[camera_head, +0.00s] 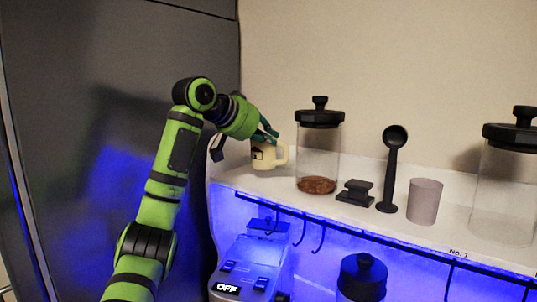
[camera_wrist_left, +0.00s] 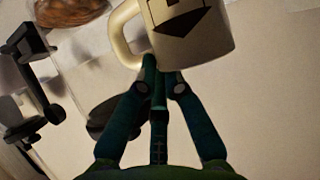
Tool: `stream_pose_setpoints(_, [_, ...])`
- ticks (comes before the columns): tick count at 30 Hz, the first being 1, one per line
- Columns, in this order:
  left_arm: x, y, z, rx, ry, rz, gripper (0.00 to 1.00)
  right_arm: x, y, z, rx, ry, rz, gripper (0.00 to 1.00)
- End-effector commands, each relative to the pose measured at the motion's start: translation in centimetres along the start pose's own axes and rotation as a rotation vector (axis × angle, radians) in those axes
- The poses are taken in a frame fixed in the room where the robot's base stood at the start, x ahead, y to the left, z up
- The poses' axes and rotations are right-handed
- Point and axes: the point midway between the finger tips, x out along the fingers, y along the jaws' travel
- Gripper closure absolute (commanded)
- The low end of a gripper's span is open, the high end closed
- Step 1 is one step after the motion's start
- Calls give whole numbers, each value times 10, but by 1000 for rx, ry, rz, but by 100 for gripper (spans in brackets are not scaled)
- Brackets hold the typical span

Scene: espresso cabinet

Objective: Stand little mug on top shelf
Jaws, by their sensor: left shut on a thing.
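The little mug (camera_head: 262,158) is cream with a dark emblem and a handle on its right side in the head view. It is upright at the left end of the white top shelf (camera_head: 268,183). I cannot tell whether its base touches the shelf or hangs just above it. My left gripper (camera_head: 268,137) reaches it from the upper left and is shut on it near the rim. In the left wrist view the fingers (camera_wrist_left: 163,83) meet at the edge of the mug (camera_wrist_left: 190,35), beside its handle. My right gripper is not in view.
A lidded glass jar (camera_head: 318,155) with brown contents stands right of the mug. Further right are a black tamper (camera_head: 355,192), a black scoop on a stand (camera_head: 391,165), a grey cup (camera_head: 425,201) and another jar (camera_head: 506,190). A dark panel (camera_head: 90,100) rises at left.

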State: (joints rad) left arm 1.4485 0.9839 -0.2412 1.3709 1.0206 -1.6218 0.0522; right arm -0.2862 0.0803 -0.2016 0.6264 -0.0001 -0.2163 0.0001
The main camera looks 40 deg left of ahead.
Motion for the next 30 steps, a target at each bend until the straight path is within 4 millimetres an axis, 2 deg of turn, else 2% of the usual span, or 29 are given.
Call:
stream_pose_setpoints(7, [14,-3,27,1,-2,-1,100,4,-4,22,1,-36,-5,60])
stream_pose_setpoints(21, [19,-3,35,1,1,0,100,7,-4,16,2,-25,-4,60])
stream_pose_setpoints(23, [19,-3,35,0,-1,0,75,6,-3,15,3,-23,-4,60])
stream_pose_setpoints(24, [19,-3,35,0,-2,0,67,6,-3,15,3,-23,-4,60])
stream_pose_setpoints(30, [19,-3,35,0,-2,0,67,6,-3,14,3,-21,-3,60])
